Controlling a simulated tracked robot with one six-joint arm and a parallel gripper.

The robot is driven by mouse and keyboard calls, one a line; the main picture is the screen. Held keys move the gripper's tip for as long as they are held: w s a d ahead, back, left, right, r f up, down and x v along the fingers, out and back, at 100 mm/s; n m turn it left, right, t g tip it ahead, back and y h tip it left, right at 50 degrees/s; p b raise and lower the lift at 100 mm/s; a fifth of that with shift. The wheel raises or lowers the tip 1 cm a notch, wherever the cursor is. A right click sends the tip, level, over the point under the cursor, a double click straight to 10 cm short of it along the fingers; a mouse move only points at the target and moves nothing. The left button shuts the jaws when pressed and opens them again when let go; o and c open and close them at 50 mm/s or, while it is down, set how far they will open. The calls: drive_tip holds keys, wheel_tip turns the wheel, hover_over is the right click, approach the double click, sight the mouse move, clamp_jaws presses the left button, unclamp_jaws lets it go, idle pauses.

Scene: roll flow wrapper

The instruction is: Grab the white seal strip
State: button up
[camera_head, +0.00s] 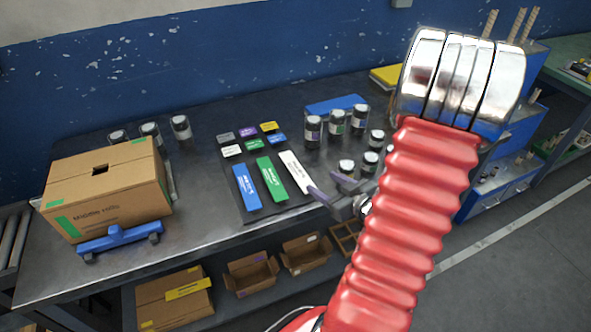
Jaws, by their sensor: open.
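The white seal strip (294,172) lies on a dark mat (226,163) on the bench, to the right of a green strip (271,179) and a blue strip (246,186). My gripper (322,183) is open and empty, just right of the white strip's lower end. Its fingers point left toward the strip. One fingertip looks close to the strip's lower right edge; I cannot tell whether it touches. My red arm hides part of the bench at right.
Small coloured blocks (247,132) sit behind the strips. Several jars (313,132) stand behind and right of my gripper. A cardboard box (105,190) and blue holder (119,240) are at left. The bench between box and mat is clear.

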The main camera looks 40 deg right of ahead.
drive_tip(key=shift+s+a+f+t+y, duration=0.1)
drive_tip(key=shift+s+t+y, duration=0.05)
drive_tip(key=shift+s+t, duration=0.2)
drive_tip(key=shift+s+a+f+t+y, duration=0.15)
drive_tip(key=shift+s+t, duration=0.1)
drive_tip(key=shift+s, duration=0.2)
approach(299, 172)
drive_tip(key=shift+x, duration=2)
drive_tip(key=shift+s+d, duration=0.1)
drive_tip(key=shift+d, duration=0.05)
drive_tip(key=shift+a+x, duration=0.2)
drive_tip(key=shift+x, duration=2.4)
drive_tip(key=shift+d, duration=0.1)
drive_tip(key=shift+c, duration=0.4)
drive_tip(key=c, duration=1.1)
